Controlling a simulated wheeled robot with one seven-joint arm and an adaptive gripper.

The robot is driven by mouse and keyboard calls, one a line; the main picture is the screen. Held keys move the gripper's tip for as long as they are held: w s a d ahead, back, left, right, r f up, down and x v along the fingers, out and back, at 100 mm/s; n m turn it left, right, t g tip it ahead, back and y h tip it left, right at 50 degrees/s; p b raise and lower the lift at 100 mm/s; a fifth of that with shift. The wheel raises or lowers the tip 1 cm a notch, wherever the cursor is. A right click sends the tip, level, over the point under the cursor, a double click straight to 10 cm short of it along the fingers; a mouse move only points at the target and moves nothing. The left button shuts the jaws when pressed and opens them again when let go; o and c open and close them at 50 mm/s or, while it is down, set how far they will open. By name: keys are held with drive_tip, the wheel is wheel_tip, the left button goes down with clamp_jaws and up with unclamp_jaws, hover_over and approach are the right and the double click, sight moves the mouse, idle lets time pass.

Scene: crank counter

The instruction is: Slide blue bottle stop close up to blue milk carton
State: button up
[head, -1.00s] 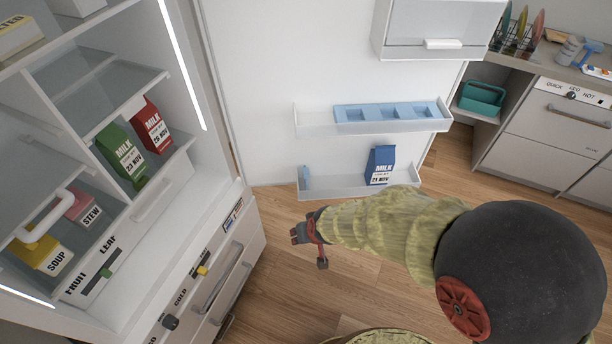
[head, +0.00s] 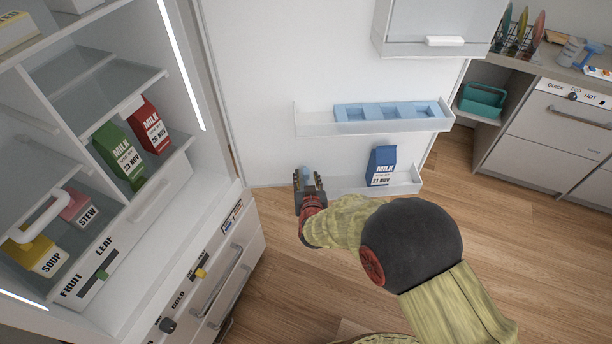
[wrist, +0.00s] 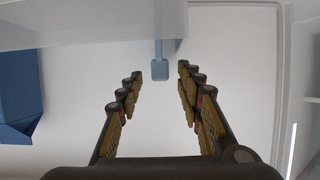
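The blue milk carton (head: 381,166) stands upright in the right part of the lower door shelf (head: 404,184). It shows at the left edge of the wrist view (wrist: 20,90). The small light-blue bottle stop (head: 305,173) is at the left end of that shelf, partly hidden by my gripper in the head view. In the wrist view the bottle stop (wrist: 160,68) lies ahead, between the lines of my fingers. My gripper (head: 308,181) is open at the shelf's left end, with the fingertips (wrist: 159,76) spread either side of the stop. I cannot tell whether they touch it.
An upper door shelf (head: 312,124) with a blue tray (head: 390,111) is above. The fridge interior on the left holds a green milk carton (head: 120,155), a red milk carton (head: 150,126) and boxes. The lower shelf is clear between stop and carton.

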sight(306, 176)
drive_tip(key=shift+b+x, duration=0.35)
drive_tip(key=shift+x, duration=1.25)
drive_tip(key=shift+c, duration=0.6)
drive_tip(key=c, duration=0.8)
clamp_jaws()
